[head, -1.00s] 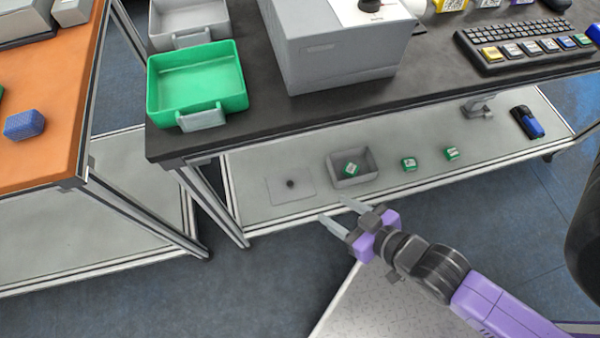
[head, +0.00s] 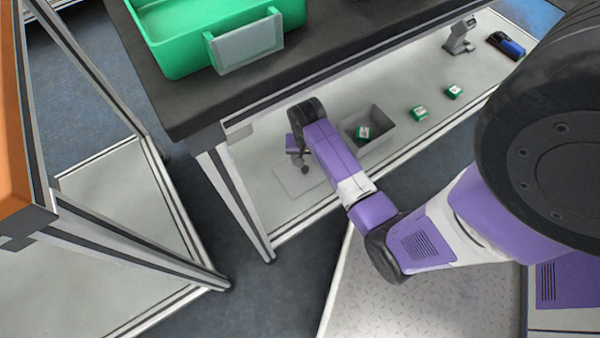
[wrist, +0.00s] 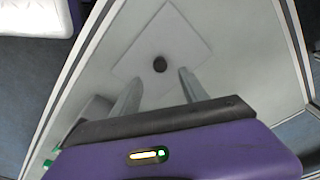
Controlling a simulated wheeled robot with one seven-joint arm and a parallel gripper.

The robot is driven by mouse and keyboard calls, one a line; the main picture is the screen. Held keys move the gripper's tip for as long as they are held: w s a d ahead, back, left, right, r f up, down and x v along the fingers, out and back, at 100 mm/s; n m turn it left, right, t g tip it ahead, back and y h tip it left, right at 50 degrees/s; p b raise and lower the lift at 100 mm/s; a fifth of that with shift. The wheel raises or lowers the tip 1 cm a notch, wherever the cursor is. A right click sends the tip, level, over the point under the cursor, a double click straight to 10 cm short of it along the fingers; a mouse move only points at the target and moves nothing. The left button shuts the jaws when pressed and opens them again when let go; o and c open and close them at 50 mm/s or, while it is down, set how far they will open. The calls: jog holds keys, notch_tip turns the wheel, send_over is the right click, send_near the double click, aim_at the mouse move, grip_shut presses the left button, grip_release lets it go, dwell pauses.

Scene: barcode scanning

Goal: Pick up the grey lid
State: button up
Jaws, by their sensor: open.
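The grey lid (head: 292,184) is a flat, light grey square with a dark round knob. It lies on the lower shelf, partly hidden by my arm in the head view.
A grey open bin (head: 391,133) holding a green-and-white box (head: 363,132) stands right of the lid. Other small green boxes (head: 419,112) lie farther right. The upper table edge (head: 215,112) and its leg (head: 235,205) are close on the left. A green tray (head: 175,48) sits above.

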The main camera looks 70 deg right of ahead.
aim_at(305, 168)
jog(key=f+b, duration=0.1)
jog(key=f, duration=0.1)
jog(key=f+b, duration=0.2)
jog(key=f, duration=0.1)
jog(key=f+b, duration=0.1)
jog(key=f, duration=0.1)
jog(key=shift+w+d+f+b, duration=0.15)
jog(key=shift+d+f+b, duration=0.2)
jog(key=shift+d, duration=0.05)
jog(key=shift+r, duration=0.1)
grip_shut()
